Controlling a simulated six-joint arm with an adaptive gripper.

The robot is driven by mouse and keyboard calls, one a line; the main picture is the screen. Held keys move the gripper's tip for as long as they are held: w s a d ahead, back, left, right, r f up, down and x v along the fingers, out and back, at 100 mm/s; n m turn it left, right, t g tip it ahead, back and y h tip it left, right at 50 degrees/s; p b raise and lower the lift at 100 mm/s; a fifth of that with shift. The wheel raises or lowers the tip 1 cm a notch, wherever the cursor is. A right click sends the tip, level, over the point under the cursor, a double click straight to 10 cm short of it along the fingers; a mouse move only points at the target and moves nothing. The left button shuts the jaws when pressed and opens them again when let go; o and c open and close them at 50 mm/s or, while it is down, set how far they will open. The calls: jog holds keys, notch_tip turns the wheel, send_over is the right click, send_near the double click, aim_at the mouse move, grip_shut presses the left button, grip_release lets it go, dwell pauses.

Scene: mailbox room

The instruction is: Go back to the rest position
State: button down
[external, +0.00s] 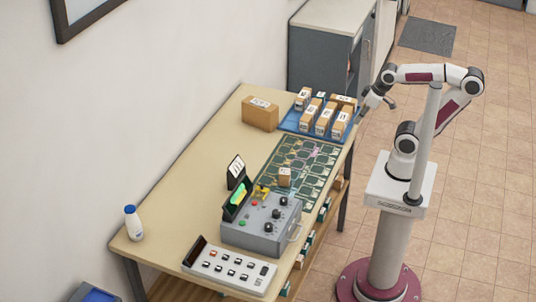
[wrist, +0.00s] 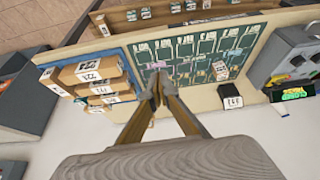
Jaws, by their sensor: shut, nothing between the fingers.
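My gripper (external: 380,99) is raised above the right edge of the table, just right of the blue tray, with nothing in it. In the wrist view its two fingers (wrist: 158,88) point toward the table and their tips are together. A green sorting board (external: 308,160) with marked slots lies on the table, and it also shows behind the fingertips in the wrist view (wrist: 190,52). One small box (external: 285,177) stands on the board. Several labelled boxes (external: 325,118) stand in the blue tray (external: 290,125), apart from my gripper.
A larger brown box (external: 260,113) stands left of the tray. A grey control box (external: 262,222), a white button panel (external: 230,267) and a white bottle (external: 133,223) occupy the near part of the table (external: 185,190). A grey cabinet (external: 320,62) stands behind. Shelves with boxes are below the tabletop.

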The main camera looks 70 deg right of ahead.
jog(key=shift+s+d+r+m+t, duration=0.25)
jog(key=shift+d+r+t, duration=0.2)
jog(key=shift+r, duration=0.25)
dwell(3.0)
